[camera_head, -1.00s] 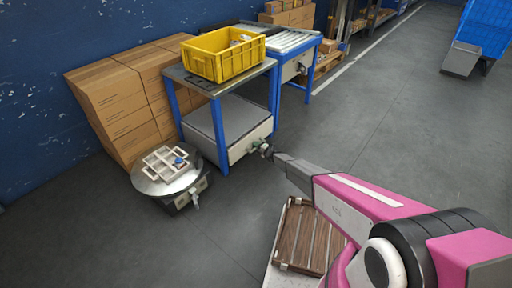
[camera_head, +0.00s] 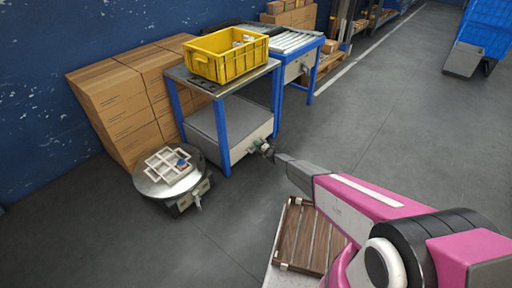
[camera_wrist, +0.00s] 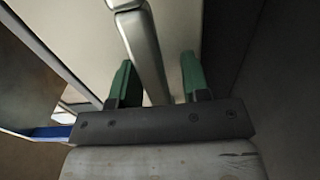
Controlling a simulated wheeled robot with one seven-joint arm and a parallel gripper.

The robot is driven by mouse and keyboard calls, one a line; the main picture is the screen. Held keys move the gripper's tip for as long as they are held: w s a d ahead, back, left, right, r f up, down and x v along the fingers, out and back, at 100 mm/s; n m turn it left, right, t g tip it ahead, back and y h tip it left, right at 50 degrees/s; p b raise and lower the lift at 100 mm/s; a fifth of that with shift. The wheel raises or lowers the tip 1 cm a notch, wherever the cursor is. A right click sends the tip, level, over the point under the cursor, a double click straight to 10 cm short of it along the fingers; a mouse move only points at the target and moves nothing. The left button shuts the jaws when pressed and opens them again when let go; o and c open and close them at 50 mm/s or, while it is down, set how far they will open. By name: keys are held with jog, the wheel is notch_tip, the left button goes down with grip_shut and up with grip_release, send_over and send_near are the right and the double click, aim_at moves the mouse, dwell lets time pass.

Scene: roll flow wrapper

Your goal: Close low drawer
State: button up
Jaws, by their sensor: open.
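The low drawer (camera_head: 239,149) is a grey box with a pale front, under the table with blue legs. In the head view its front lies close to the table's front legs; I cannot tell how far out it stands. My gripper (camera_head: 264,149) is at the drawer front, small in that view. In the wrist view my gripper (camera_wrist: 157,60) has its two green fingers apart, one on each side of the drawer's pale bar handle (camera_wrist: 143,45). The pale drawer front (camera_wrist: 88,35) lies behind it. I cannot tell whether either finger touches the handle.
A yellow crate (camera_head: 235,65) stands on the table top. A round turntable (camera_head: 150,186) with a white divided tray (camera_head: 165,165) stands left of the table. Cardboard boxes (camera_head: 125,95) are stacked behind. A roller conveyor (camera_head: 295,41) adjoins the table.

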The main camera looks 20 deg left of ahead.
jog(key=v, duration=1)
jog(key=shift+d+f, duration=0.1)
jog(key=shift+s, duration=0.1)
jog(key=s+d+r+n+g+h, duration=0.1)
jog(key=s+d+r+n+g, duration=0.1)
jog(key=s+d+r+n, duration=0.45)
jog(key=s+d+r+n+g+h, duration=0.25)
jog(key=d+r+n, duration=0.35)
jog(key=r, duration=0.4)
jog(key=s+d+r+n+g+h, duration=0.1)
jog(key=s+d+r+n+g, duration=0.1)
jog(key=s+d+r+n, duration=0.35)
jog(key=s+d+r+n+h, duration=0.6)
jog(key=s+d+r+n, duration=0.5)
jog(key=d, duration=0.3)
jog(key=s+d+r+n+h, duration=0.6)
jog(key=s+d+r+n, duration=0.5)
jog(key=d, duration=0.4)
jog(key=shift+s+r, duration=0.75)
jog(key=shift+s, duration=0.2)
